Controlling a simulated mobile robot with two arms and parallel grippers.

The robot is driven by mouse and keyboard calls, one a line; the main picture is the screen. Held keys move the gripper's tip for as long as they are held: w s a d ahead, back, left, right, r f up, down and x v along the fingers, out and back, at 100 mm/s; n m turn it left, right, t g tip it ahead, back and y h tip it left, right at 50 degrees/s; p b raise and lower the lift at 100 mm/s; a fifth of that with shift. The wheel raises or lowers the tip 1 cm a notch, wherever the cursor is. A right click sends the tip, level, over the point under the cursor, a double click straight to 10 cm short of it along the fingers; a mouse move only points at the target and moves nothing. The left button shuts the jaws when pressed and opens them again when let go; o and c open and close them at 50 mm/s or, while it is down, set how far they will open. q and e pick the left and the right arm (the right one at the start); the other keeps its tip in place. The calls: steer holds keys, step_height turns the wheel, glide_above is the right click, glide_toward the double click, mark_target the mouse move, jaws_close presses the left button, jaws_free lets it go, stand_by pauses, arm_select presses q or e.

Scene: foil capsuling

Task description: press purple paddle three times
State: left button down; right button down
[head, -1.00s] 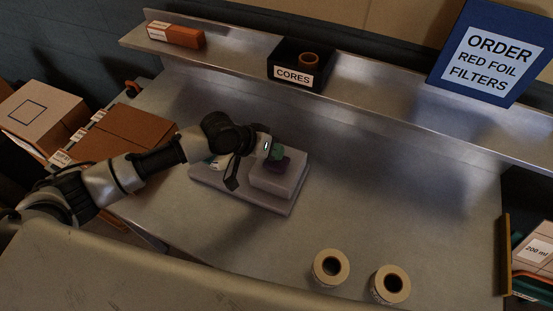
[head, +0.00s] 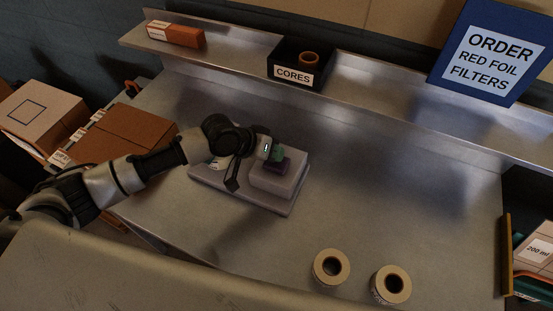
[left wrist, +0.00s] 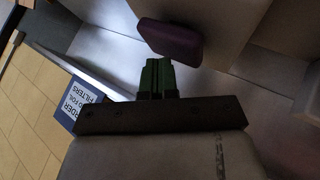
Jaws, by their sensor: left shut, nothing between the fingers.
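The purple paddle (head: 279,166) sits on top of a pale grey block on the machine's base plate, in the middle of the bench. It also shows in the left wrist view (left wrist: 171,40) as a rounded dark purple pad just past the fingertips. My left gripper (head: 278,153) has green fingers, shut and empty, at the paddle's upper side in the head view. In the left wrist view the closed green fingers (left wrist: 156,72) point at the paddle's near edge. I cannot tell whether they touch it. My right gripper is not in view.
The grey base plate (head: 225,184) lies on the metal bench. Two tape rolls (head: 331,268) (head: 391,285) stand at the front. A black cores bin (head: 290,75) and an order sign (head: 489,62) are on the shelf behind. The bench right of the machine is clear.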

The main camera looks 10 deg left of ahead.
arm_select(q)
steer(key=shift+f, duration=0.5)
stand_by(0.3)
steer(key=shift+r+p, duration=1.15)
steer(key=shift+r, duration=0.15)
step_height(320, 180, up, 5)
steer(key=p, duration=0.5)
steer(key=shift+r, duration=0.1)
stand_by(1.9)
